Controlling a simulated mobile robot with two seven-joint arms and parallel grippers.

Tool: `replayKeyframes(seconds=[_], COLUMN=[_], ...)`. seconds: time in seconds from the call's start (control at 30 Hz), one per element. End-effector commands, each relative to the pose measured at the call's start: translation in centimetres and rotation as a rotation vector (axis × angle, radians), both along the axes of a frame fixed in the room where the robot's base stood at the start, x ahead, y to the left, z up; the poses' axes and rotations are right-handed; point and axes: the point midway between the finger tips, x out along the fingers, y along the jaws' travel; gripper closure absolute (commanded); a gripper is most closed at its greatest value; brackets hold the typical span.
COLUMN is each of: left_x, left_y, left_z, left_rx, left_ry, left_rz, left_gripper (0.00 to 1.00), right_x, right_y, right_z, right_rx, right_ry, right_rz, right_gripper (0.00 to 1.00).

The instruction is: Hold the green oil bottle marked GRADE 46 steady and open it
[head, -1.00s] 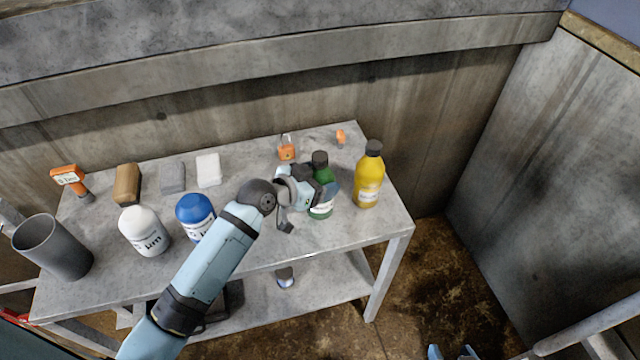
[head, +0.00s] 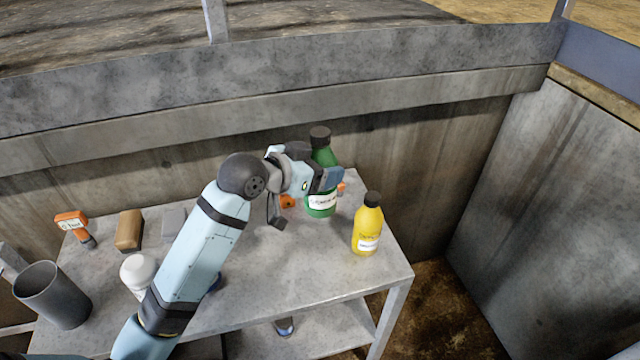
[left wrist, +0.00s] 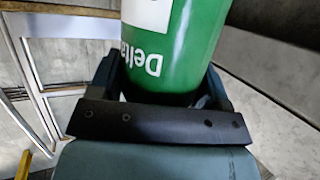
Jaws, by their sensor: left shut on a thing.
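The green oil bottle (head: 322,205) has a black cap (head: 320,137) that is on it, and a white label too small to read for its grade. My left gripper (head: 328,180) is shut around the bottle's body and holds it upright, apparently raised above the table's back right part. In the left wrist view the green bottle (left wrist: 178,50) fills the space between the fingers, with part of the word "Delta" on it. My right gripper is not in view.
A yellow bottle (head: 367,228) stands on the grey table (head: 300,262), right of the green one. Orange items sit behind the green bottle. A white jar (head: 137,270), grey cup (head: 50,293), brown block (head: 129,230) and orange tool (head: 72,220) stand left. A concrete wall is behind.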

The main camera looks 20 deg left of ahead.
Motion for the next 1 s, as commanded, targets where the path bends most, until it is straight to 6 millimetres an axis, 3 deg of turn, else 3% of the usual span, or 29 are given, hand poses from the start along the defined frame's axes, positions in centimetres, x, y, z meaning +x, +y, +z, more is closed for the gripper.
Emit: replayKeyframes(seconds=[0.1, 0.43, 0.47, 0.6, 0.63, 1.0], left_x=[-0.01, -0.02, -0.02, -0.01, -0.01, -0.98], left_y=[-0.01, 0.00, 0.00, -0.01, -0.01, 0.75], left_z=[1.03, 1.25, 1.25, 1.24, 1.24, 1.03], left_rx=[-0.001, -0.001, -0.001, -0.001, -0.001, 0.002], left_ry=[-0.003, -0.002, -0.002, -0.002, -0.002, 0.001], left_rz=[0.000, 0.000, 0.000, 0.000, 0.000, 0.083], left_gripper=[0.65, 0.65, 0.36, 0.68, 0.72, 0.72], right_x=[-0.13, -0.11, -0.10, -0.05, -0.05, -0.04], right_y=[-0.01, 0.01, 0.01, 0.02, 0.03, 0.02], right_z=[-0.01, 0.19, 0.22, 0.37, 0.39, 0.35], right_rx=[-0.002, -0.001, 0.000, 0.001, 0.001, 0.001], right_ry=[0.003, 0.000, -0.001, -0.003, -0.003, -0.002], right_rz=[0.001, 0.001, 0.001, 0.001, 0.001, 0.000], right_gripper=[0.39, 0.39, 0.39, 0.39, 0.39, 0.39])
